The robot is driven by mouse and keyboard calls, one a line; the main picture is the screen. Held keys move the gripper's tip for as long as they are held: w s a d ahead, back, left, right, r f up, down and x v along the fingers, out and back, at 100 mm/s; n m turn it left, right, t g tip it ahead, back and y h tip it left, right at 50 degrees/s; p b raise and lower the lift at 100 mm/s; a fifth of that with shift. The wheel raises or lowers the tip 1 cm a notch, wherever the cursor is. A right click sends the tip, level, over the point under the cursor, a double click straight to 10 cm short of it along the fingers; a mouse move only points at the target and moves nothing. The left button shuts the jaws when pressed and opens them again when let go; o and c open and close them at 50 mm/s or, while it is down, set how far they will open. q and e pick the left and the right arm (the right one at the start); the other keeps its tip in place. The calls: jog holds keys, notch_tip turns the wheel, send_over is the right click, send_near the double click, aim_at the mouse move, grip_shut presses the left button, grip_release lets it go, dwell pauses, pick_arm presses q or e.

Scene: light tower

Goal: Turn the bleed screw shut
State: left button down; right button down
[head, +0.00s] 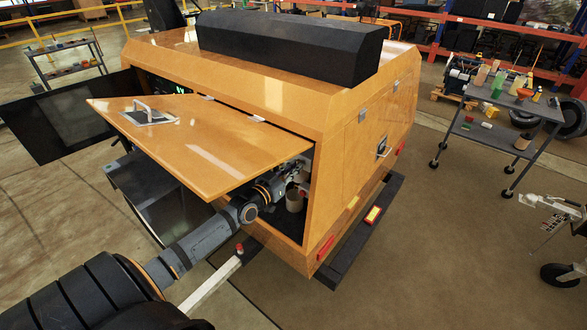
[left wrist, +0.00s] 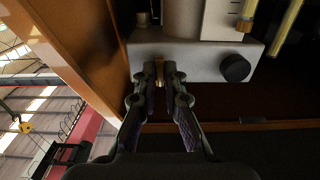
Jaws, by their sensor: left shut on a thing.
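In the left wrist view, a small brass screw (left wrist: 159,72), which looks like the bleed screw, sticks out of the front of a pale grey block (left wrist: 195,66). My left gripper (left wrist: 160,76) is shut on it, one dark finger on each side. Most of the screw is hidden between the fingertips, so its turned position cannot be told. In the head view, my left arm reaches under the raised orange side panel (head: 190,140) into the open bay. The left gripper (head: 293,170) is small and partly hidden there. My right gripper is not in view.
A black knob (left wrist: 235,68) sits on the block to the right of the gripper. The orange housing wall (left wrist: 85,62) is close on the left. In the head view, a pale cylinder (head: 294,201) stands in the bay, and a tool cart (head: 503,115) stands at right.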

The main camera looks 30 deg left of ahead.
pick_arm(q)
jog(key=c, duration=1.4)
grip_release()
jog(key=shift+c, duration=0.2)
jog(key=s, duration=0.7)
jog(key=shift+s+a, duration=0.2)
jog(key=shift+a, duration=0.1)
